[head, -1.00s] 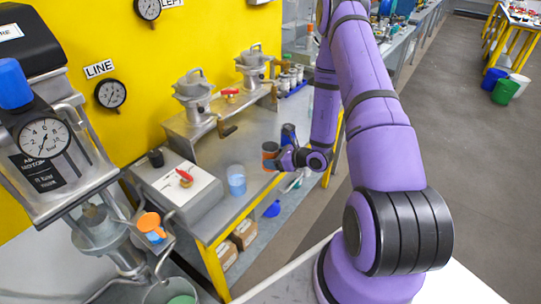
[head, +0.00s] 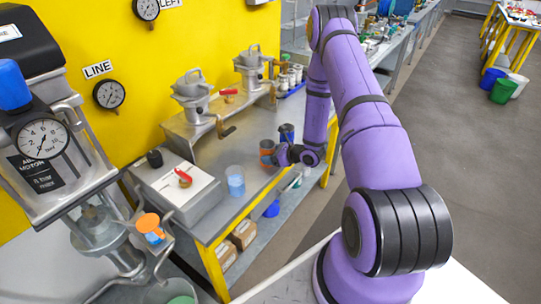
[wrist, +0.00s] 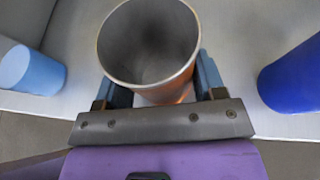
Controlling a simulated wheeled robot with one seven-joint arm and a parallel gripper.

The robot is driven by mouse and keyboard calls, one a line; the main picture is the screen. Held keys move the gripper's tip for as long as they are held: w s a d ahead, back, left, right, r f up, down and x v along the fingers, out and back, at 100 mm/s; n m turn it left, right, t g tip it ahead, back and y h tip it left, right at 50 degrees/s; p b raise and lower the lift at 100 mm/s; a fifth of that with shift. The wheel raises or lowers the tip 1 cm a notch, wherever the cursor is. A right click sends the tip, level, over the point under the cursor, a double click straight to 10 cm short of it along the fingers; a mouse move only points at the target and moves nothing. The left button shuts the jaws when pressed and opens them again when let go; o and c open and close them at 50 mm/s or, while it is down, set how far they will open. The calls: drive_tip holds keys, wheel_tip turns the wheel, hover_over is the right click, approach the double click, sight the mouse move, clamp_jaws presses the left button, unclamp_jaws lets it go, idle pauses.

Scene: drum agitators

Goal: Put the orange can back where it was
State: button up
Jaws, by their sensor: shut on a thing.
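The orange can (head: 267,147) is upright at the front part of the steel bench, with its open, empty grey inside seen from above in the wrist view (wrist: 150,45). My gripper (wrist: 155,85) is shut on it, a blue finger on each side of its wall. In the head view my gripper (head: 279,153) comes from the right. The can's base is hidden, so I cannot tell whether it touches the bench.
A dark blue can (head: 287,133) stands close to the right, also in the wrist view (wrist: 292,76). Bare bench top (head: 222,150) lies between.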

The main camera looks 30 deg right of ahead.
drive_tip(key=shift+f, duration=0.1)
drive_tip(key=o, duration=1)
drive_tip(key=shift+o, duration=0.2)
drive_tip(key=v, duration=1.2)
drive_tip(key=s+a+r+n+g+y, duration=0.1)
drive_tip(key=a+r+n+g, duration=0.2)
drive_tip(key=a+r+n, duration=0.45)
drive_tip(key=s+a+r+n+g+y, duration=0.2)
drive_tip(key=a+r+n+g, duration=0.15)
drive_tip(key=r, duration=0.75)
drive_tip(key=s+a+r+n+g+y, duration=0.1)
drive_tip(key=a+r+n+g, duration=0.1)
drive_tip(key=a+r+n, duration=0.6)
drive_tip(key=s+a+r+n+t+h, duration=0.2)
drive_tip(key=s+r+n+h, duration=0.8)
drive_tip(key=s+r, duration=0.7)
drive_tip(key=s+n, duration=0.1)
drive_tip(key=s, duration=0.2)
drive_tip(key=shift+s+r, duration=0.25)
drive_tip(key=shift+r, duration=0.15)
